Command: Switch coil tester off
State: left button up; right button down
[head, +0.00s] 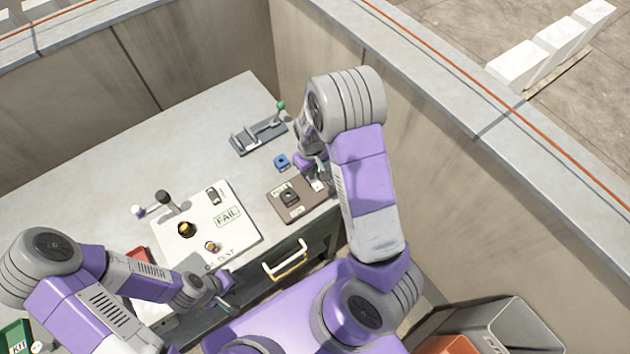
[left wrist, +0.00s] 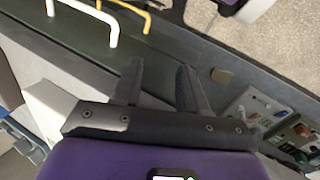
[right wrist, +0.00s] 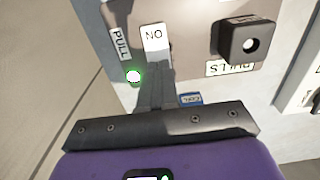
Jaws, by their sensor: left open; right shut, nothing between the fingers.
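A brown panel (head: 305,208) with a black square block lies on the bench's right end. In the right wrist view the panel (right wrist: 190,40) has a white plate (right wrist: 154,37) marked ON, upside down, a PULL label, a black knob block (right wrist: 249,41) and a lit green lamp (right wrist: 133,76). My right gripper (head: 320,180) is shut and empty at that panel; its fingertips (right wrist: 156,68) are close to the ON plate, contact unclear. A white board (head: 235,235) marked FAIL and TEST lies to the left. My left gripper (head: 226,291) is open and empty by the bench's front edge.
A blue block (head: 281,161) and a grey fixture with a green-knobbed lever (head: 260,134) are behind the brown panel. A drawer with a pale handle (head: 285,260) is in the bench front. Walls enclose the back and right. The bench's back left is clear.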

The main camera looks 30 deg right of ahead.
jog(key=shift+f+b, duration=0.3)
jog(key=shift+f, duration=0.1)
jog(key=shift+r+p, duration=2.9)
jog(key=shift+r, duration=0.7)
jog(key=shift+s+f, duration=0.1)
jog(key=shift+f, duration=0.05)
